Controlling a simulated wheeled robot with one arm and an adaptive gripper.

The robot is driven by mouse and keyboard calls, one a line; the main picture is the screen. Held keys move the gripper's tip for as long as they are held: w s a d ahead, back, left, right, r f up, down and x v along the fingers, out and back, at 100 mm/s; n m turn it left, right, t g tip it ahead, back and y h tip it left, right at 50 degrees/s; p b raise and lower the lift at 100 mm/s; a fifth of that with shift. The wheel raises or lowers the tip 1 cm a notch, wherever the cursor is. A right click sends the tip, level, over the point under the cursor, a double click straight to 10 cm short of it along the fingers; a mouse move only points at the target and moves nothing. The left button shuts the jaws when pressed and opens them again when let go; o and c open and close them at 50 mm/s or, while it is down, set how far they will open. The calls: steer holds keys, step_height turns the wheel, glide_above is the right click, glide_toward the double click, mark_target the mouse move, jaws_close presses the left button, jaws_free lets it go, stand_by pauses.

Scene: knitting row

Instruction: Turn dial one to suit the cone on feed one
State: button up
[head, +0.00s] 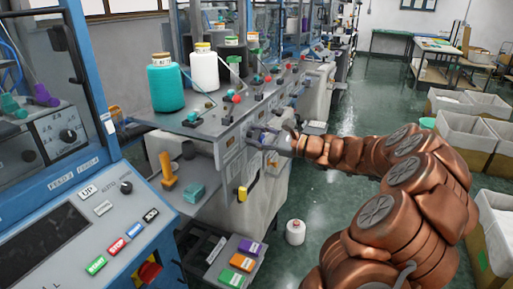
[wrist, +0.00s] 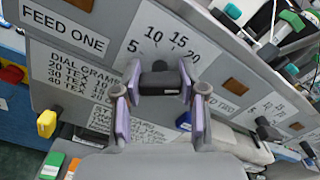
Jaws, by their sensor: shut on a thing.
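In the wrist view, my gripper (wrist: 160,88) is shut on the black dial knob (wrist: 160,78) beside the FEED ONE label (wrist: 66,18), its purple pads on either side. The scale plate (wrist: 172,38) above the knob reads 5, 10, 15, 20; I cannot tell where the knob points. A DIAL GRAMS chart (wrist: 80,76) lists 20, 30 and 40 TEX, its right side partly covered by my finger. In the head view, my gripper (head: 268,139) is at the machine's front face. A teal cone (head: 165,86) and a white cone (head: 204,69) stand on the shelf; their labels are unreadable.
Another dial (wrist: 265,130) is on the panel to the right. A yellow handle (wrist: 46,123) sticks out at lower left. In the head view, a white cone (head: 295,232) stands on the floor near coloured blocks (head: 242,262). Bins (head: 466,120) line the right; the aisle between is open.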

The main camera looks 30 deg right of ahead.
steer(key=n+b, duration=0.2)
steer(key=b, duration=0.1)
steer(key=shift+f+n, duration=0.25)
steer(key=shift+n, duration=0.05)
steer(key=shift+r+n+b, duration=0.1)
steer(key=shift+n+b, duration=0.2)
steer(key=shift+b, duration=0.1)
steer(key=shift+r, duration=0.1)
steer(key=o, duration=1.2)
steer(key=shift+c, duration=0.2)
steer(key=v, duration=1.2)
